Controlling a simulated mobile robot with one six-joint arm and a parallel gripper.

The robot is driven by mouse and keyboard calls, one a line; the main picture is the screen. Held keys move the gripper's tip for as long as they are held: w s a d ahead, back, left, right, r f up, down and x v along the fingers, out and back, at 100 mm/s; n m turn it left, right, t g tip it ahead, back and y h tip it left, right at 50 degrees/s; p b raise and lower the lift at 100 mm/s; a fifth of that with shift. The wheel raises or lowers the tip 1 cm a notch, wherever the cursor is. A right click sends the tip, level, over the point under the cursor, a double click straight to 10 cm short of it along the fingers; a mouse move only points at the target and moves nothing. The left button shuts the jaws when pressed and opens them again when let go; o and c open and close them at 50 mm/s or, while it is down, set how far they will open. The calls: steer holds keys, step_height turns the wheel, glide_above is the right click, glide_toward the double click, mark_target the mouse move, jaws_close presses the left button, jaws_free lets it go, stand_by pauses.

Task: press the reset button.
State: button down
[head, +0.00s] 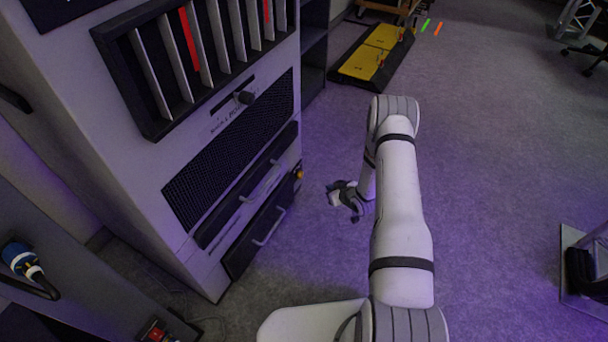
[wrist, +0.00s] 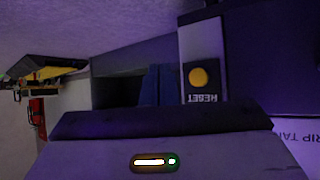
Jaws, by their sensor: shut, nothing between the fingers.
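The reset button is a round yellow button (head: 299,174) low on the right edge of the tall white cabinet (head: 90,85). In the wrist view the yellow button (wrist: 198,77) sits on a dark plate, with the word RESET upside down beneath it. My gripper (head: 348,200) is to the right of the button in the head view, apart from it, with nothing held. It is small and its fingers are hard to make out there; it looks shut. A dark, broad shape with a lit indicator fills the bottom of the wrist view.
A yellow-topped platform (head: 372,60) lies on the floor behind. A blue connector (head: 20,258) is at left. The purple-lit floor right of my arm is mostly clear.

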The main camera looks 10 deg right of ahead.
mark_target(300, 175)
steer(key=shift+w+f, duration=0.1)
stand_by(0.3)
steer(key=w+a+b, duration=0.1)
steer(key=w+a, duration=0.4)
steer(key=a, duration=0.2)
steer(key=shift+b, duration=0.3)
stand_by(1.8)
steer(key=shift+a, duration=0.1)
steer(key=shift+w+a+b, duration=0.25)
steer(key=shift+a+b, duration=0.05)
